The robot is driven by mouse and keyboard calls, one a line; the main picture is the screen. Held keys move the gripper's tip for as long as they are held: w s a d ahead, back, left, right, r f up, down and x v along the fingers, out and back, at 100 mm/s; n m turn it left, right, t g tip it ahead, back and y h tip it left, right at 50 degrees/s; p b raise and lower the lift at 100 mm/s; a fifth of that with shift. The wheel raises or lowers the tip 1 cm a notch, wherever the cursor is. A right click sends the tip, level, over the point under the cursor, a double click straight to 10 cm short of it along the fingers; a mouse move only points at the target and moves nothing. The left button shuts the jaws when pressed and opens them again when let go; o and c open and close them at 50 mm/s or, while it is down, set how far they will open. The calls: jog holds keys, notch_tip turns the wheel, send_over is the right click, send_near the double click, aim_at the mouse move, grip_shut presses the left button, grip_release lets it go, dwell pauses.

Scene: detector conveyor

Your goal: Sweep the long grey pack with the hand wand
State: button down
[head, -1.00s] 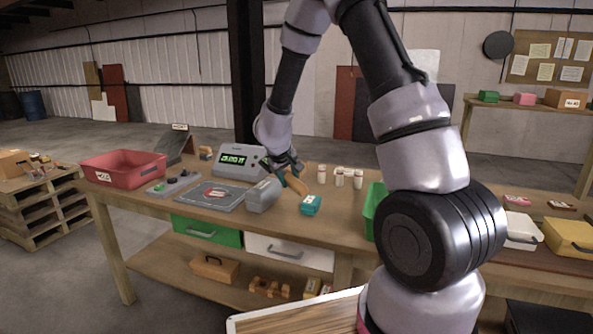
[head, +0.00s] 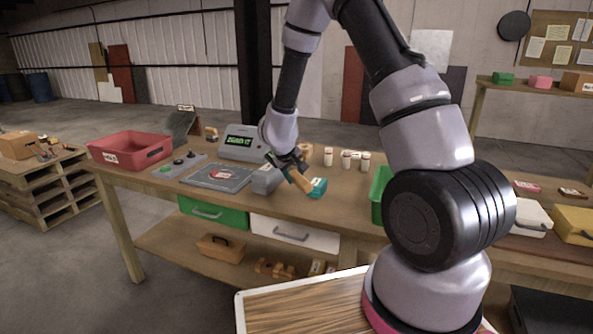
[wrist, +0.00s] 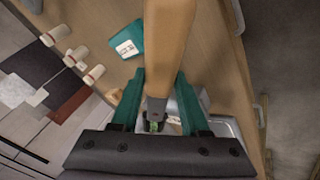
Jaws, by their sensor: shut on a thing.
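My gripper (head: 291,171) is shut on the hand wand (head: 292,180), a tan paddle that points down and to the right above the table. In the wrist view the wand (wrist: 168,40) runs up between my teal fingers (wrist: 160,95), its dark end near the jaws. The long grey pack (head: 266,181) lies on the table just left of my gripper, partly hidden by it. A grey surface shows behind my right finger in the wrist view; I cannot tell whether it is the pack.
A small teal pack (head: 319,187) sits by the wand's tip; contact is unclear. White bottles (head: 347,160) stand behind it to the right. A dark pad (head: 216,178), a grey detector (head: 240,143) and a red bin (head: 130,149) are to the left, a green bin (head: 378,188) to the right.

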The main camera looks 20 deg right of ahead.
jog(key=shift+s+a, duration=0.15)
jog(key=shift+a, duration=0.55)
jog(key=shift+s+a, duration=0.15)
jog(key=shift+a, duration=0.5)
jog(key=shift+w, duration=0.1)
dwell(3.8)
